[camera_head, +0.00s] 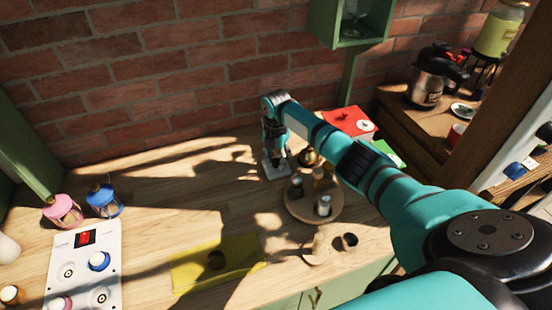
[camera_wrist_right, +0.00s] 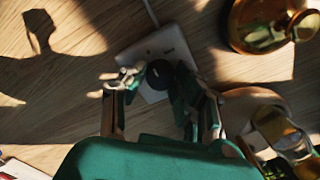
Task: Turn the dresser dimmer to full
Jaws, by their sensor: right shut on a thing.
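The dimmer is a small white plate (camera_head: 270,172) lying on the wooden dresser top. It also shows in the wrist view as a pale plate (camera_wrist_right: 183,48) with a dark round knob (camera_wrist_right: 160,73) and a thin cable leading off its top. My right gripper (camera_head: 277,160) reaches down over the plate from above. In the wrist view its fingers (camera_wrist_right: 153,82) stand on either side of the knob and are shut on it. The knob's setting cannot be read. In the head view the gripper hides the knob. My left gripper is not in view.
A round wooden tray (camera_head: 297,212) with small bottles stands close to the dimmer. A brass pot (camera_wrist_right: 258,28) is beside the plate. A red box (camera_head: 347,121) lies behind my arm. A yellow cloth (camera_head: 195,268) and a white switch panel (camera_head: 75,265) lie further left.

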